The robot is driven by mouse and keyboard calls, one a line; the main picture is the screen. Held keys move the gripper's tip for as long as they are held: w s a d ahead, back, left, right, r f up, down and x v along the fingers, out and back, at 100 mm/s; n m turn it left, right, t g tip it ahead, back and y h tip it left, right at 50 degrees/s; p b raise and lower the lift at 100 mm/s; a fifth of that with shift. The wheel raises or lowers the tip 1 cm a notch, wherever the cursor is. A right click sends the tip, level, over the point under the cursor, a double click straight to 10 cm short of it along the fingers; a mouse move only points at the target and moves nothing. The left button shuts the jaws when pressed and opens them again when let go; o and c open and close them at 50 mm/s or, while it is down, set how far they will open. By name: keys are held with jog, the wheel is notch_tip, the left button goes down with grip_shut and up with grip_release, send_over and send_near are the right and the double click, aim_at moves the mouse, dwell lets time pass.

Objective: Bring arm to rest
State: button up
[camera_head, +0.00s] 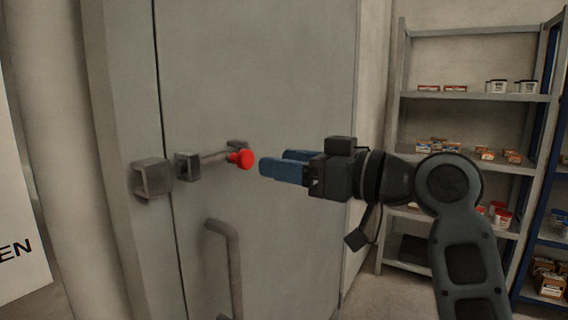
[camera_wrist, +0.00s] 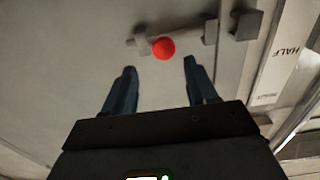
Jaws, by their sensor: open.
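My gripper (camera_head: 272,164) is open and empty, with blue fingers pointing left toward a grey cabinet door (camera_head: 290,60). A bolt with a red knob (camera_head: 245,159) sits on that door, just beyond the fingertips. In the wrist view the red knob (camera_wrist: 163,48) lies ahead of and between the two spread fingers (camera_wrist: 158,85), apart from both. The bolt's bar runs left from the knob into a bracket (camera_head: 187,165) on the door. A separate catch bracket (camera_head: 152,178) is on the frame across the door gap.
A grey door handle (camera_head: 228,260) stands out below the bolt. Metal shelves (camera_head: 470,97) with boxes and tubs stand at the right, behind my arm. A white sign (camera_head: 18,220) is at the far left. Some floor shows between the door and the shelves.

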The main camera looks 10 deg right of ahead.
jog(key=shift+f, duration=0.1)
jog(key=s+d+f+m+t+h, duration=0.2)
jog(key=f+m, duration=0.1)
jog(key=f, duration=0.5)
jog(key=s+d+f+m+t+h, duration=0.1)
jog(key=s+d+f+m+h, duration=0.15)
jog(key=f, duration=0.65)
jog(key=s+d+f+m+t+h, duration=0.1)
jog(key=s+d+f+m+h, duration=0.4)
jog(key=s+f, duration=0.65)
jog(key=s+d+f+m+h, duration=0.1)
jog(key=s+d+f+h, duration=0.15)
jog(key=s, duration=0.45)
jog(key=s+d+f+h, duration=0.1)
jog(key=s+d+f, duration=0.15)
jog(key=s, duration=0.45)
jog(key=s+r+n+h, duration=0.1)
jog(key=s+r, duration=0.3)
jog(key=s, duration=1.2)
jog(key=shift+s+d, duration=0.2)
jog(key=shift+d, duration=0.25)
